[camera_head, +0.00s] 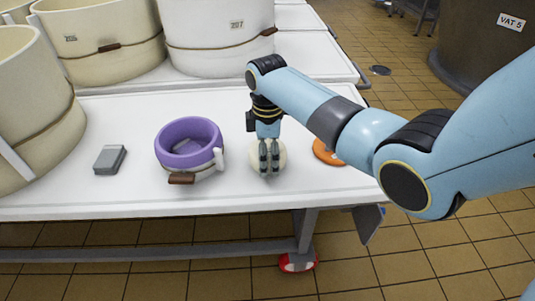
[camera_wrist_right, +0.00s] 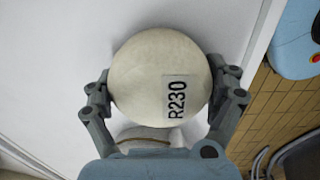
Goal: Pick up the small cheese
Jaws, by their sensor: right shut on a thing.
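The small cheese (camera_wrist_right: 140,75) is a round, cream-coloured wheel with an "R230" label on its top in the right wrist view. It also shows in the head view (camera_head: 281,158), partly hidden behind my gripper, at the front right of the white table (camera_head: 240,196). My right gripper (camera_head: 269,170) points down over it. In the right wrist view the fingers (camera_wrist_right: 160,100) are on both sides of the cheese and shut on it. I cannot tell whether the cheese touches the table. My left gripper is not in view.
A purple-lined mould (camera_head: 190,135) with a brown tag stands left of the cheese. A grey block (camera_head: 110,159) lies farther left. An orange disc (camera_head: 326,152) is to the right, partly behind my arm. Large cream moulds (camera_head: 100,38) fill the back and left.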

